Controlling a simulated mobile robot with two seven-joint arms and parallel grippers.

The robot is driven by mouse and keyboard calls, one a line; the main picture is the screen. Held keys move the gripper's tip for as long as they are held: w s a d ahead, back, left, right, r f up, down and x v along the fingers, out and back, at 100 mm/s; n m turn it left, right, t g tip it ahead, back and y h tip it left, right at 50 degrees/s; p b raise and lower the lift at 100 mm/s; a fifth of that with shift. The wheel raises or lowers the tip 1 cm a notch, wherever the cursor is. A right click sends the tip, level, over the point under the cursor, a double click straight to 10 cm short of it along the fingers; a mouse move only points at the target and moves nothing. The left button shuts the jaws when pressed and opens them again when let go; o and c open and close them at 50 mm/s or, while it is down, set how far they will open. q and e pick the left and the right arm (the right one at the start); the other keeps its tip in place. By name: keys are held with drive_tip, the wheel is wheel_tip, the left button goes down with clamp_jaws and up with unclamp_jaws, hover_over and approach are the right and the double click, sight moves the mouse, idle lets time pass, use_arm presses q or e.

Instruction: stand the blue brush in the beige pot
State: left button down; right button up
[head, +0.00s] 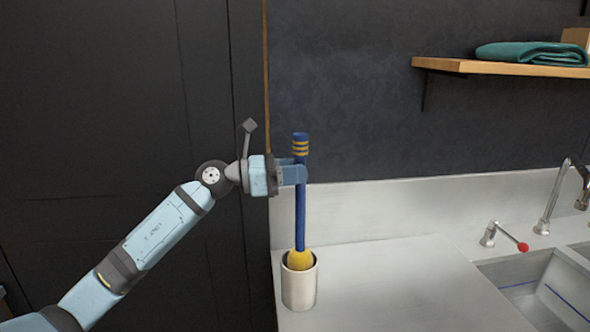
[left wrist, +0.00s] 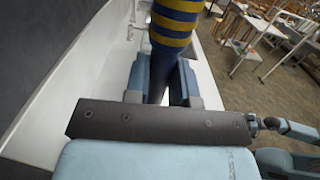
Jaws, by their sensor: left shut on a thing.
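The blue brush (head: 300,215) stands upright in the head view, with yellow bands near its top and a yellow lower end. That lower end is at the mouth of the beige pot (head: 299,287), partly hidden behind the rim. The pot stands upright on the pale counter. My left gripper (head: 299,174) is shut on the upper part of the brush handle, well above the pot. In the left wrist view the banded handle (left wrist: 174,28) sits between the two fingers (left wrist: 160,84). My right gripper is in neither view as far as I can tell.
A sink (head: 545,290) with a tap (head: 550,200) and a red-knobbed lever (head: 508,238) is at the right. The counter (head: 400,280) between pot and sink is clear. A wooden shelf (head: 490,67) holds a folded teal cloth (head: 530,53). A dark wall stands behind.

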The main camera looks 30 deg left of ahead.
use_arm(q)
wheel_tip(320, 180, down, 4)
drive_tip(key=shift+r+b, duration=0.2)
drive_tip(key=shift+b, duration=1.05)
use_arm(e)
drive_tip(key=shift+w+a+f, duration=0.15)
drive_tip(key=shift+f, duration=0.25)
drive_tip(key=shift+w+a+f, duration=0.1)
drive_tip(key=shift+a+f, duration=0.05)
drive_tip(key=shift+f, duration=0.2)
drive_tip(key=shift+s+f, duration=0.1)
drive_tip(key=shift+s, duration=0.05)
use_arm(q)
drive_tip(key=c, duration=0.9)
unclamp_jaws()
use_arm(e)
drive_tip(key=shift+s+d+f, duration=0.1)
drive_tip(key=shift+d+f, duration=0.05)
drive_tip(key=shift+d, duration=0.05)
use_arm(q)
drive_tip(key=shift+b+v, duration=1.4)
drive_tip(key=shift+v, duration=5.5)
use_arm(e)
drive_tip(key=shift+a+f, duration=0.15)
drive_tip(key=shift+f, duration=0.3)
